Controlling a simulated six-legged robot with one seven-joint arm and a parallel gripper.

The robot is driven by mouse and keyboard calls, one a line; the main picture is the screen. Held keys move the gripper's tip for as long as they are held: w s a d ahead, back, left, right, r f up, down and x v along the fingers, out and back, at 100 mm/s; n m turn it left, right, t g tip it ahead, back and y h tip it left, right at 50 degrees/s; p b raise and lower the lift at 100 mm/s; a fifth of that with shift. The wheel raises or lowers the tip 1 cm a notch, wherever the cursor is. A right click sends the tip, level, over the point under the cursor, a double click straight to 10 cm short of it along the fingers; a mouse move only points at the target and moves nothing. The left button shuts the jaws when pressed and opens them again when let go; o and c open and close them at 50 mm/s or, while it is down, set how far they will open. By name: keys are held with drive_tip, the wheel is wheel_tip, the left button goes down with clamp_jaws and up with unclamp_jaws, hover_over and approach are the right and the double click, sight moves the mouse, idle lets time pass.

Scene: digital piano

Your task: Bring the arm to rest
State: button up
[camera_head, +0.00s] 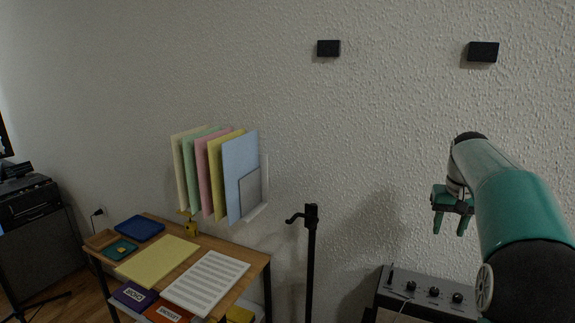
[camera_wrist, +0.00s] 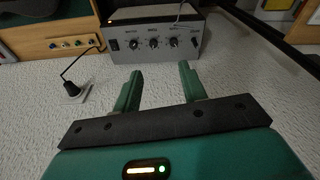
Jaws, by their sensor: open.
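My arm rises at the right of the head view, and my green gripper (camera_head: 450,222) hangs at its end with the fingers pointing down. In the wrist view my gripper (camera_wrist: 160,88) shows two green fingers spread apart with nothing between them. It is open and empty. In the head view the gripper is above the grey box with knobs (camera_head: 424,294) and apart from it. In the wrist view that box (camera_wrist: 155,42) appears beyond the fingertips.
A wooden table (camera_head: 252,262) at the left bears sheets and trays. Coloured folders (camera_head: 206,175) are in a rack above it. A black stand (camera_head: 311,260) rises in the middle. Two black blocks (camera_head: 328,48) (camera_head: 483,51) are on the wall. In the wrist view a plug with a cable (camera_wrist: 73,89) shows.

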drive_tip(key=s+a+r+n+t, duration=0.1)
drive_tip(key=s+a+r, duration=0.1)
drive_tip(key=s+a, duration=0.5)
drive_tip(key=s+a+r+n+t, duration=0.1)
drive_tip(key=s+a, duration=0.4)
drive_tip(key=a, duration=0.5)
drive_tip(key=s+a+f+n+t, duration=0.1)
drive_tip(key=s+a+f, duration=0.3)
drive_tip(key=s, duration=0.4)
drive_tip(key=s+a+f+t, duration=0.1)
drive_tip(key=s+a+f, duration=0.4)
drive_tip(key=s, duration=0.4)
drive_tip(key=shift+a+n+y, duration=0.4)
drive_tip(key=shift+a, duration=0.2)
